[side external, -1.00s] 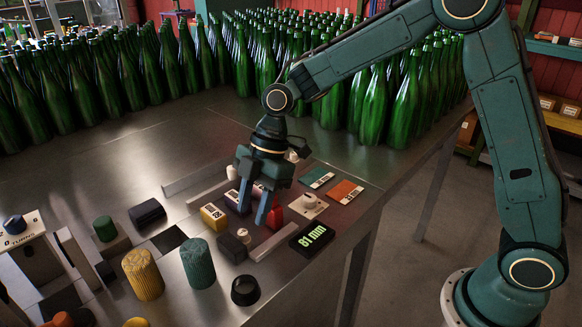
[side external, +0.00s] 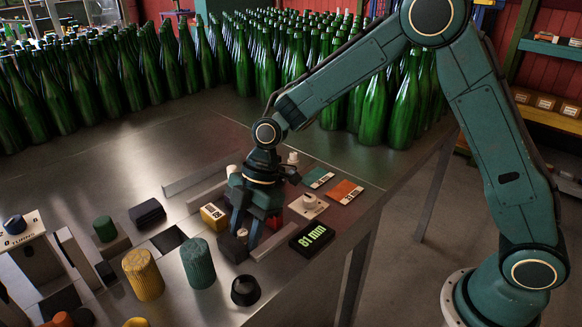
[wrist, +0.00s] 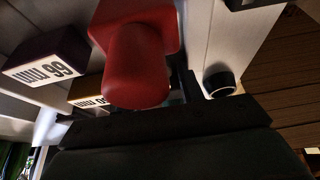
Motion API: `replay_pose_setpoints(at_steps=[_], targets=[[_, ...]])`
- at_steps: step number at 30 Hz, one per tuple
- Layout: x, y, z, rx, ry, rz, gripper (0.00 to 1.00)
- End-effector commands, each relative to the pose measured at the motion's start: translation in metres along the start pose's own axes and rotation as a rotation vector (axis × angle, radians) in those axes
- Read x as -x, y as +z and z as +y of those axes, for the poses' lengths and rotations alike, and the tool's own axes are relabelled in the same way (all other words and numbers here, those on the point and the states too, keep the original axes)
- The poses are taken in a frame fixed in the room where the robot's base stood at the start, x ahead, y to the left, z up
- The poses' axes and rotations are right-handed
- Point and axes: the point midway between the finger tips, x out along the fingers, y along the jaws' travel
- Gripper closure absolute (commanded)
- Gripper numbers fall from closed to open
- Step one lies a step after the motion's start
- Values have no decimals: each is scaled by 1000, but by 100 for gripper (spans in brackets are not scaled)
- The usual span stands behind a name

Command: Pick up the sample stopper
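My gripper (side external: 244,232) points down over the row of small blocks near the table's front edge. Its two teal fingers are apart. A small cream knob (side external: 242,234) shows between the fingertips, beside a dark block (side external: 231,248); I cannot tell whether the fingers touch it. A red block with a rounded knob (side external: 273,221) stands just behind the gripper, partly hidden by it. The red knob (wrist: 138,70) fills the upper middle of the wrist view, very close. Which of these is the sample stopper is not marked.
A yellow labelled block (side external: 213,216) stands to the left, an 81 mm display (side external: 311,237) to the right. A metal rail (side external: 274,243) runs close by. A black ring (side external: 245,290), teal cap (side external: 198,263) and gold cap (side external: 143,275) stand in front. Green bottles crowd the back.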

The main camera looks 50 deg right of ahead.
Motion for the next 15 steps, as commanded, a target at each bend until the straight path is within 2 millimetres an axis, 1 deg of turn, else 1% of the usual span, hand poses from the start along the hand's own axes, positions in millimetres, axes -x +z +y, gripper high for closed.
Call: replay_pose_setpoints(at_steps=[13, 14, 15], targets=[[0, 0, 0, -1, 0, 0, 62], [0, 0, 0, -1, 0, 0, 68], [0, 0, 0, -1, 0, 0, 76]])
